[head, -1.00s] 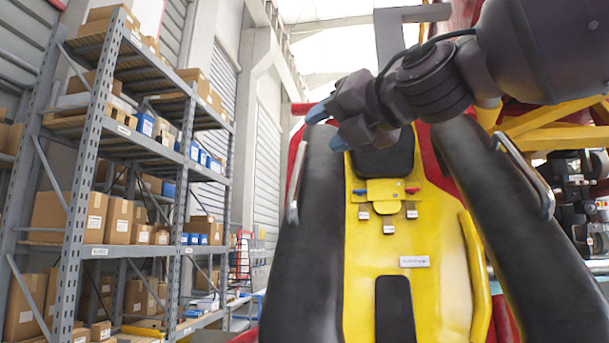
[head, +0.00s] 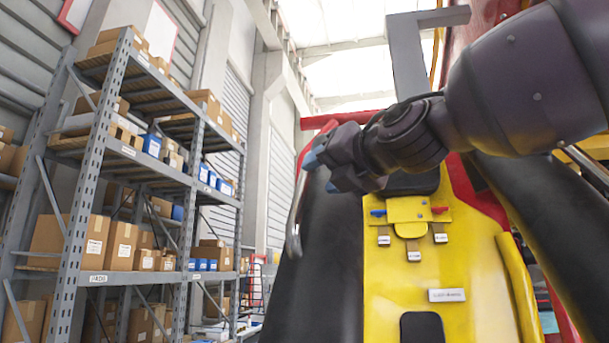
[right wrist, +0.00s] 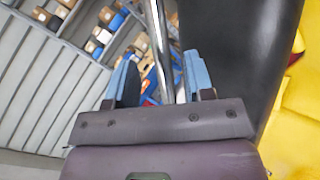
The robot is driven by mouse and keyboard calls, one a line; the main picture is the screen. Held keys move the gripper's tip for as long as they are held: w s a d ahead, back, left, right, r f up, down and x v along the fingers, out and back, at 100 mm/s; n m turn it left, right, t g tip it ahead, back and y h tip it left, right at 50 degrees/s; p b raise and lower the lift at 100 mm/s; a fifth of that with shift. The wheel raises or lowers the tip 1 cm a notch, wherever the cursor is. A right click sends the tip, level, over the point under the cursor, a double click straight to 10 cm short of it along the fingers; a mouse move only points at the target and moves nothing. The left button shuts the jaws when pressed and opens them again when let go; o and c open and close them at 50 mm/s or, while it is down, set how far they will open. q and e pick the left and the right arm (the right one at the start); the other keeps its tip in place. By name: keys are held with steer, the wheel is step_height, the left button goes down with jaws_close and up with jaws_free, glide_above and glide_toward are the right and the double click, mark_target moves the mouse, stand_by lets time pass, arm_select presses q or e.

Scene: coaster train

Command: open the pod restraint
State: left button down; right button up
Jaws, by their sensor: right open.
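The pod restraint has two long black padded arms, the left one (head: 325,265) and the right one (head: 535,210), on either side of a yellow seat (head: 400,285). A metal grab handle (head: 295,225) runs along the outer side of the left pad. My right gripper (head: 322,172) is open at the upper part of this handle, its blue fingertips pointing left. In the right wrist view the handle (right wrist: 160,45) runs between the two blue fingers (right wrist: 160,82), apart from both; its depth between them is hard to tell. My left gripper is not in view.
A tall grey shelf rack (head: 85,170) with cardboard boxes and blue bins stands at left. A grey frame (head: 408,60) rises behind the seat. My right arm crosses the upper right and hides part of the right pad.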

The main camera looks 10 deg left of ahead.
mark_target(308, 178)
steer(key=p+x, duration=0.1)
steer(key=x, duration=0.5)
steer(key=shift+d+p, duration=0.1)
steer(key=shift+p, duration=0.3)
jaws_close()
